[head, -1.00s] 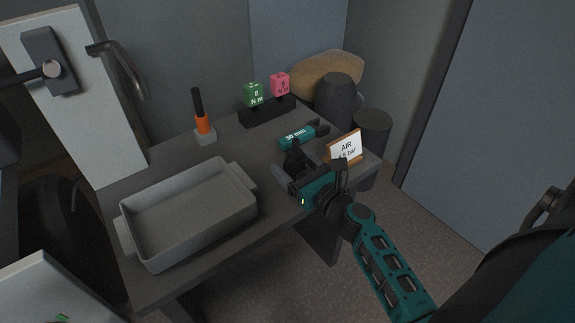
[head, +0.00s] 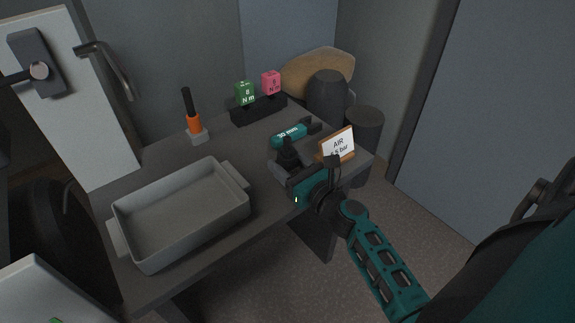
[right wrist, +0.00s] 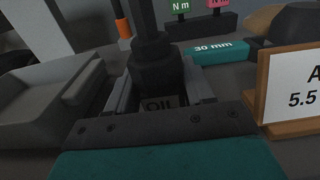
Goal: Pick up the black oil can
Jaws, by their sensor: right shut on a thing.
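The black oil can (head: 289,155) stands upright at the right part of the dark table, in front of the teal 30 mm tool. In the right wrist view the can (right wrist: 152,72) shows its dark stepped body and a label reading OIL. My right gripper (head: 284,168) is at the can, with one finger on each side of its lower body. It is shut on the can. The can's base is hidden, so I cannot tell whether it touches the table. My left gripper is not in view.
A grey tray (head: 122,222) lies at the table's front left. The AIR sign (head: 337,144) stands close right of my gripper. Behind are the teal 30 mm tool (head: 290,136), an orange-and-black handled tool (head: 193,123), and green (head: 245,92) and pink (head: 270,82) blocks on a black stand.

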